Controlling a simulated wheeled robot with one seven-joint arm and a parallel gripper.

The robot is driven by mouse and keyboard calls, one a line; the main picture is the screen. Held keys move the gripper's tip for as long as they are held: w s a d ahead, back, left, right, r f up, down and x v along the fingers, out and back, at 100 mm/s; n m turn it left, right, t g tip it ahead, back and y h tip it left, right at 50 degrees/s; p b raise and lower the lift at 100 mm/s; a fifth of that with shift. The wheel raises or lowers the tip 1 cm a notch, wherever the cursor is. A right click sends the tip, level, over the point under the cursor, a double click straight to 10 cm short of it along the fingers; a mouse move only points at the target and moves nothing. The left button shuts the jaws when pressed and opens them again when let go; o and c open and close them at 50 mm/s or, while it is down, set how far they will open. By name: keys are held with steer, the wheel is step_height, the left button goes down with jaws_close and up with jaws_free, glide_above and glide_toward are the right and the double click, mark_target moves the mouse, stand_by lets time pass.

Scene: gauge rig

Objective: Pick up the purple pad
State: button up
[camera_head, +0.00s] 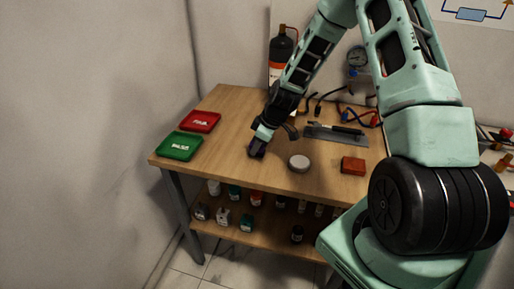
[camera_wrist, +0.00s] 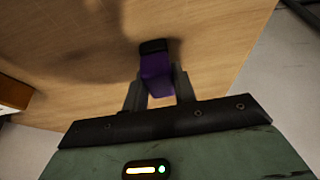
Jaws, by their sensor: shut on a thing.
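The purple pad (camera_wrist: 156,72) shows in the wrist view between the two fingers of my gripper (camera_wrist: 157,90), with a dark band along its far end. The fingers are shut on it. In the head view my gripper (camera_head: 257,152) is at the wooden table (camera_head: 228,150), near its front edge and left of the middle. The pad cannot be made out clearly there. Whether the pad touches the table top or is just above it, I cannot tell.
A red tray (camera_head: 201,121) and a green tray (camera_head: 180,146) lie at the table's left. A round grey-white disc (camera_head: 299,163) and a red-brown block (camera_head: 353,165) lie right of my gripper. Tools lie on a grey mat (camera_head: 335,134) behind. Several small bottles stand on the lower shelf (camera_head: 265,232).

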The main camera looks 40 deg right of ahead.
step_height(320, 180, up, 10)
steer(key=shift+b, duration=0.7)
steer(key=shift+o, duration=1)
steer(key=shift+c, duration=0.4)
steer(key=shift+d, duration=0.1)
